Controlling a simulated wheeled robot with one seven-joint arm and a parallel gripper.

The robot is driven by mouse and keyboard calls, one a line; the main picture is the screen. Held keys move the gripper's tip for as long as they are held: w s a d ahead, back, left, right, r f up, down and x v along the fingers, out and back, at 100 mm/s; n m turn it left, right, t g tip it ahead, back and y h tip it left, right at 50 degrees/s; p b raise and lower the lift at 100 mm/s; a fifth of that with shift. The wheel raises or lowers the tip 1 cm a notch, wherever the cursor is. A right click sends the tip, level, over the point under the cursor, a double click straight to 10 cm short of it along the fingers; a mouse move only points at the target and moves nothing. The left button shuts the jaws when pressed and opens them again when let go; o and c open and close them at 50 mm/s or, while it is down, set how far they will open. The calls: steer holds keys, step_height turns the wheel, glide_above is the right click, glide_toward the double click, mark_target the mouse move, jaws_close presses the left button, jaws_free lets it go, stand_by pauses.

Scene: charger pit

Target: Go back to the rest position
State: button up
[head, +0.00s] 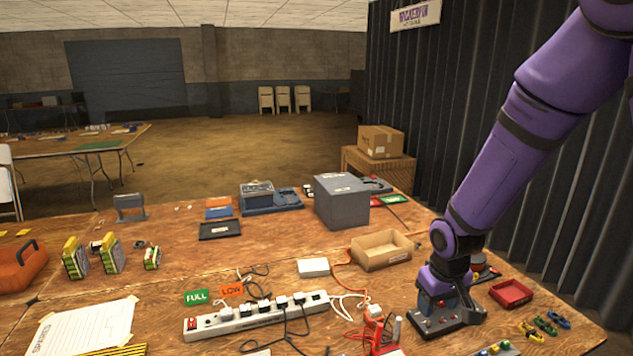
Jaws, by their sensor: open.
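My purple arm comes down from the upper right in the head view. My gripper (438,298) is at its lower end, low over the right part of the wooden workbench (290,255), and is open. Its fingertips are hard to make out. A grey device with red buttons (452,318) lies right at the arm's end; I cannot tell whether the gripper touches it. I see nothing held in the gripper.
A white power strip (256,315) with plugs and cables lies front centre. An open cardboard tray (381,250) and a red tray (511,293) flank the arm. A grey box (341,201) stands behind. An orange case (20,265) is far left. A corrugated dark wall rises at right.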

steer(key=s+d+r+m+t, duration=0.15)
steer(key=s+r, duration=0.25)
steer(key=r, duration=0.5)
steer(key=s+d+r+t, duration=0.1)
steer(key=s+d+r, duration=0.15)
steer(key=r, duration=0.65)
steer(key=s+r+m+t, duration=0.1)
steer(key=s+r, duration=0.8)
steer(key=s, duration=0.6)
steer(key=shift+d+r, duration=0.15)
steer(key=shift+d, duration=0.2)
